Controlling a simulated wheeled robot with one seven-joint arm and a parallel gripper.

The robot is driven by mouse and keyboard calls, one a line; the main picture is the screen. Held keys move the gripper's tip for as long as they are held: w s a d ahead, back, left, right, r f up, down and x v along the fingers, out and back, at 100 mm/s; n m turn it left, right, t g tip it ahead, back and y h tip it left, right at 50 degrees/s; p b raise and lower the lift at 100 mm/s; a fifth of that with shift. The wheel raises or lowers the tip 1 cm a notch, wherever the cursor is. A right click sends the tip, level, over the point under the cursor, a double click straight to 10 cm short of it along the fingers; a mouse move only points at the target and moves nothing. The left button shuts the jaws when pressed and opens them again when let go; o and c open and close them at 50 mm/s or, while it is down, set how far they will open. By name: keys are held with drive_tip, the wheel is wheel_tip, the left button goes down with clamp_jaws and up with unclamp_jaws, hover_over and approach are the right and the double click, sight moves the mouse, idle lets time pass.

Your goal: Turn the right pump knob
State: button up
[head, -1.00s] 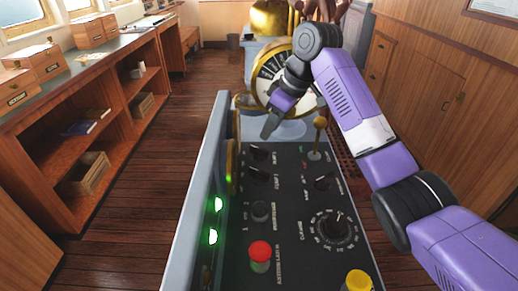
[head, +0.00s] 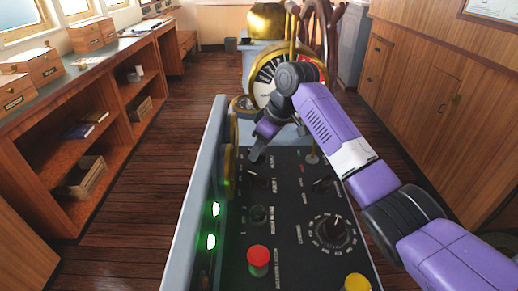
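The black console panel (head: 290,212) carries several knobs, and its labels are too small to read surely, so I cannot tell which is the right pump knob. In the left column are a dark knob (head: 257,184) and a round knob (head: 258,216). Another small knob (head: 322,184) sits to the right, above a large round dial (head: 333,230).
A red button (head: 258,258) and a yellow button (head: 357,283) stand at the near end. The brass telegraph dial (head: 272,82) and ship's wheel (head: 322,35) stand behind.

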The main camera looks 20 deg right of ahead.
clamp_jaws()
drive_tip(key=shift+r+n+p, duration=0.1)
drive_tip(key=shift+n+p, duration=0.2)
drive_tip(key=shift+n, duration=0.1)
drive_tip(key=shift+n+g+y+p, duration=0.3)
drive_tip(key=shift+n+p, duration=0.05)
drive_tip(key=shift+n, duration=0.25)
drive_tip(key=shift+w+n, duration=0.1)
drive_tip(key=shift+n, duration=0.8)
drive_tip(key=n+g+b, duration=0.1)
drive_tip(key=n, duration=0.2)
drive_tip(key=shift+w+g+y, duration=0.1)
drive_tip(key=shift+g+y, duration=0.2)
drive_tip(key=shift+y, duration=0.1)
drive_tip(key=shift+n+g+b, duration=0.3)
drive_tip(key=shift+n+b, duration=0.35)
drive_tip(key=shift+n, duration=0.55)
